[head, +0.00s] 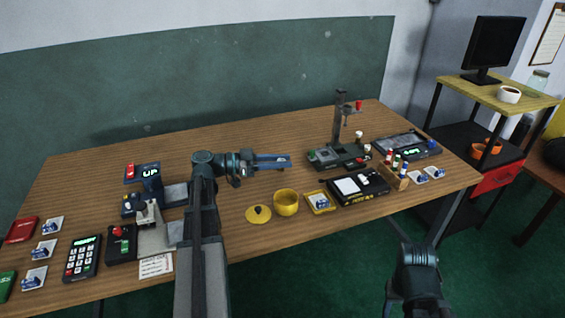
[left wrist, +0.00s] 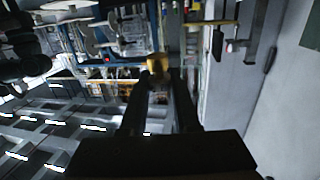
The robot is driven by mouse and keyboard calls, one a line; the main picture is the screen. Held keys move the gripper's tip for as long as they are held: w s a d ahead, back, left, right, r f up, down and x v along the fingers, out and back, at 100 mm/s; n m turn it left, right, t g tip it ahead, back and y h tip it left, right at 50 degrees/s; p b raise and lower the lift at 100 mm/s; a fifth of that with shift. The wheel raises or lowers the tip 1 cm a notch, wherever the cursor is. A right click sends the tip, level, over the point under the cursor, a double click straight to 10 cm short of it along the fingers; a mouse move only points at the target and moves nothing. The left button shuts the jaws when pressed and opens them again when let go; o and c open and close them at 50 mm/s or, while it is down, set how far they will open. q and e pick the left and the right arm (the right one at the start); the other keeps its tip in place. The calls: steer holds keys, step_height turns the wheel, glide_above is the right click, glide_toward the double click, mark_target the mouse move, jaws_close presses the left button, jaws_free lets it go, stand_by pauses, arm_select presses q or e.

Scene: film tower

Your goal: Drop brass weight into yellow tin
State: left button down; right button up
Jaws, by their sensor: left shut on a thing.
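The yellow tin (head: 286,205) stands open on the front middle of the wooden table, with its yellow lid (head: 259,215) and dark knob lying just left of it. My left gripper (head: 285,161) is above the table, behind the tin in the picture and apart from it. In the left wrist view, its two dark fingers are shut on a small golden piece, the brass weight (left wrist: 157,64), held at the fingertips. The weight is hard to make out in the head view.
A yellow tray (head: 320,203) with a card stands just right of the tin, beside a black scale-like device (head: 358,187). A dark stand (head: 339,130) rises behind them. Devices, a keypad (head: 82,259) and cards fill the left side. The back middle of the table (head: 250,130) is clear.

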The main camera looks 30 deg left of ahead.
arm_select(q)
step_height(320, 180, down, 6)
steer(key=b, duration=0.5)
steer(key=shift+b, duration=0.35)
steer(key=shift+r, duration=0.1)
steer(key=c, duration=0.6)
jaws_free()
steer(key=shift+o, duration=0.2)
steer(key=v, duration=1.3)
steer(key=shift+s+a+p, duration=0.3)
steer(key=shift+p, duration=0.1)
